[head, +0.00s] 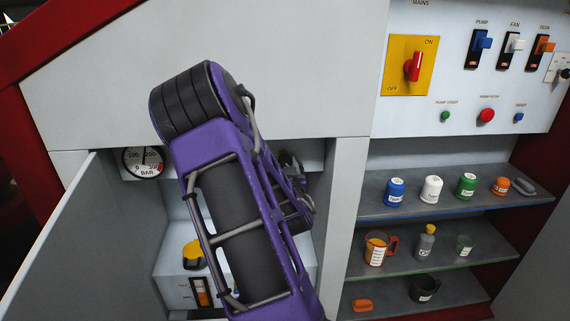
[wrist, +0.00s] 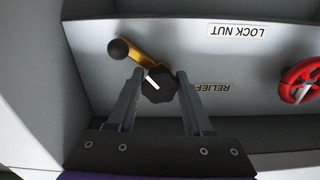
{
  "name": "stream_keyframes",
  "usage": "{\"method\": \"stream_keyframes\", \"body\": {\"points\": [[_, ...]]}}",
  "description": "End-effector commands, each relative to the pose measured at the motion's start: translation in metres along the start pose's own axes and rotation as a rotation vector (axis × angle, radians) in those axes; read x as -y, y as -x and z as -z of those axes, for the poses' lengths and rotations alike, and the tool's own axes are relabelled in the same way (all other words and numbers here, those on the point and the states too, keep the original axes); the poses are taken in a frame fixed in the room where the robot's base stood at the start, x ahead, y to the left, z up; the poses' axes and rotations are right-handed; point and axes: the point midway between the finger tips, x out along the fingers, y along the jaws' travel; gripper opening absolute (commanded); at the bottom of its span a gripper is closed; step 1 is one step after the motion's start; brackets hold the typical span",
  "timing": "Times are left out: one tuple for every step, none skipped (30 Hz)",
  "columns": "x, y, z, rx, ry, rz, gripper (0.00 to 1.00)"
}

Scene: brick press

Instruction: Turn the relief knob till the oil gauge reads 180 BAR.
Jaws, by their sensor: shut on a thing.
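The relief knob (wrist: 159,88) is a dark faceted knob with a white pointer line, by an upside-down RELIEF label (wrist: 211,87) in the wrist view. My gripper (wrist: 160,77) has a finger on each side of it and is shut on it. A yellow lever with a black ball (wrist: 121,49) reaches up-left from behind the knob. The oil gauge (head: 144,162) is a white round dial marked 0 to 300 BAR in the head view. Its dark needle points nearly straight up, between 100 and 200; the exact reading is too small to tell. My arm hides the knob in the head view.
A red handwheel (wrist: 301,82) is right of the knob, apart from my fingers. A LOCK NUT label (wrist: 240,31) is above. In the head view, an open door (head: 75,240) stands left of the bay. Shelves (head: 400,208) with jars and cups and a switch panel (head: 455,95) are right.

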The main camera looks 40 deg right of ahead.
Motion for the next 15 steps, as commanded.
{"method": "stream_keyframes", "body": {"points": [[-0.0001,-0.0001,0.0003,-0.001,0.000,0.000,0.00],[-0.0001,-0.0002,0.0003,-0.001,0.000,0.000,0.00],[-0.0002,-0.0002,-0.0001,-0.001,0.004,0.000,0.00],[-0.0003,-0.0002,-0.0006,-0.002,0.011,0.000,0.00],[-0.0004,-0.0003,-0.0012,-0.002,0.023,0.000,0.00],[-0.0005,-0.0003,-0.0017,-0.004,0.044,0.000,0.00],[-0.0007,-0.0004,-0.0021,-0.005,0.064,0.000,0.00],[-0.0009,-0.0004,-0.0026,-0.004,0.087,-0.001,0.00],[-0.0010,-0.0004,-0.0026,-0.004,0.118,-0.001,0.00],[-0.0010,-0.0004,-0.0021,-0.005,0.140,0.000,0.00],[-0.0010,-0.0004,-0.0017,-0.005,0.160,0.000,0.00],[-0.0010,-0.0005,-0.0014,-0.005,0.185,0.000,0.00],[-0.0010,-0.0005,-0.0010,-0.005,0.200,0.000,0.00],[-0.0011,-0.0005,-0.0005,-0.004,0.213,0.000,0.00],[-0.0011,-0.0005,0.0002,-0.004,0.225,0.000,0.00]]}}
